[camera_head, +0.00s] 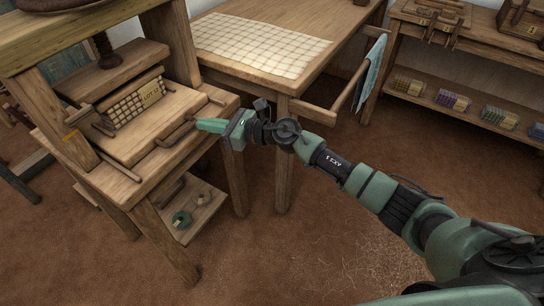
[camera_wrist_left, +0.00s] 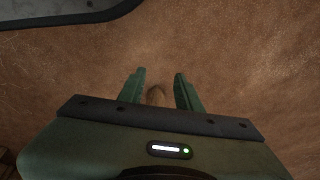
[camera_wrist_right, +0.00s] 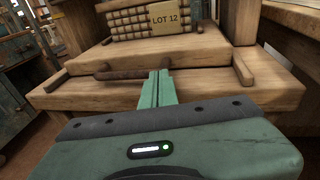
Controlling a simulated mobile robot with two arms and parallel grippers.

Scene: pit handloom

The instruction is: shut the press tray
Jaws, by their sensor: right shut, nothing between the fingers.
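The press tray (camera_head: 150,127) is a thick wooden board that projects from the front of the wooden press (camera_head: 52,115). It also shows in the right wrist view (camera_wrist_right: 190,52). A dark bar handle (camera_head: 176,133) runs along its front; the bar shows in the right wrist view too (camera_wrist_right: 130,73). My right gripper (camera_head: 201,125) is shut and empty, its fingertips (camera_wrist_right: 159,74) at the handle, near the middle of the tray's front. I cannot tell whether they touch it.
A bundle labelled LOT 12 (camera_head: 134,101) sits in the press behind the tray front. Side rails flank the tray. A table with a checked cloth (camera_head: 258,46) stands right of the press. A lower shelf (camera_head: 190,215) holds small items. Open floor (camera_head: 300,245) lies in front.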

